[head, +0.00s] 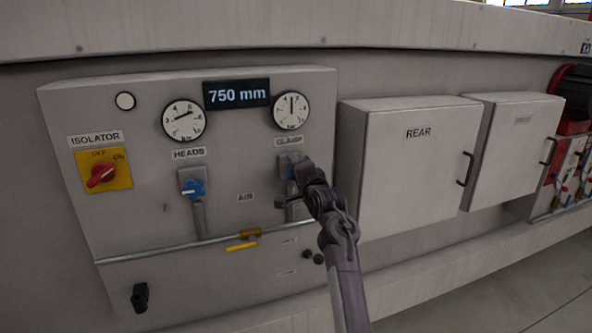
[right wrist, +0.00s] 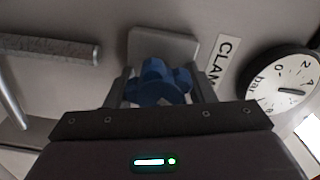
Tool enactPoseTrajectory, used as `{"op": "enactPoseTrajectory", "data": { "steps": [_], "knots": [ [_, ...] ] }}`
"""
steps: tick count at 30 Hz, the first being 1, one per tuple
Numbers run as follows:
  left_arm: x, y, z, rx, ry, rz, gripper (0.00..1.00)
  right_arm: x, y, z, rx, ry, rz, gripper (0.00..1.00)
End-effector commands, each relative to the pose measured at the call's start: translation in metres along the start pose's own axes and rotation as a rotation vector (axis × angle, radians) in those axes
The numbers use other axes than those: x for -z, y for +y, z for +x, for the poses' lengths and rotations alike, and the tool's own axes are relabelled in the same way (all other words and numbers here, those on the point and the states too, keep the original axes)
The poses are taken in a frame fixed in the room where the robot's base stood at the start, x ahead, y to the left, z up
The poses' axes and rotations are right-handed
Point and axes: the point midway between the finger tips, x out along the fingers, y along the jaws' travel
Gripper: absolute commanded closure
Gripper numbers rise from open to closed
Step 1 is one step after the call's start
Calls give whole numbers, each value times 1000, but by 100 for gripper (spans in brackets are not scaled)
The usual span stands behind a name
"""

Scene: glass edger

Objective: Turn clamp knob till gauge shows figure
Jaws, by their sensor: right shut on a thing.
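The blue clamp knob (right wrist: 158,82) sits on its grey valve body (right wrist: 160,44) in the right wrist view. My right gripper (head: 293,178) is at the knob under the CLAMP label (head: 289,142) in the head view. Its two fingers stand either side of the knob and are shut on it. The gripper hides most of the knob in the head view. The clamp gauge (head: 291,111) is above, with its needle pointing about straight up. It also shows in the right wrist view (right wrist: 284,88), turned sideways. I cannot read its figures exactly. My left gripper is not in view.
The HEADS gauge (head: 184,121) and its blue knob (head: 193,188) are to the left. A display (head: 237,94) reads 750 mm. A red isolator switch (head: 101,175) is at far left. The REAR cabinet (head: 410,165) juts out just right of my arm.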

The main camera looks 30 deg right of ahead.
Motion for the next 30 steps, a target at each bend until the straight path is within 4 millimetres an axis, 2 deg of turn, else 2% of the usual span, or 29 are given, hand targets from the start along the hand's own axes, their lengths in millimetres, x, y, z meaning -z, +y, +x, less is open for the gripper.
{"op": "enactPoseTrajectory", "data": {
  "steps": [2,3,7,15,19,30],
  "knots": [
    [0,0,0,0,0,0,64,0,2,0,-4,-1,0,74],
    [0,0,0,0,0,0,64,0,2,0,-4,-1,0,46],
    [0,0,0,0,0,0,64,0,1,0,-3,-1,-1,29],
    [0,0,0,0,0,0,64,0,1,0,-1,0,-1,29],
    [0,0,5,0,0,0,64,0,2,-7,1,1,-1,29],
    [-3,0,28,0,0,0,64,-1,4,-61,0,1,0,29]
  ]
}}
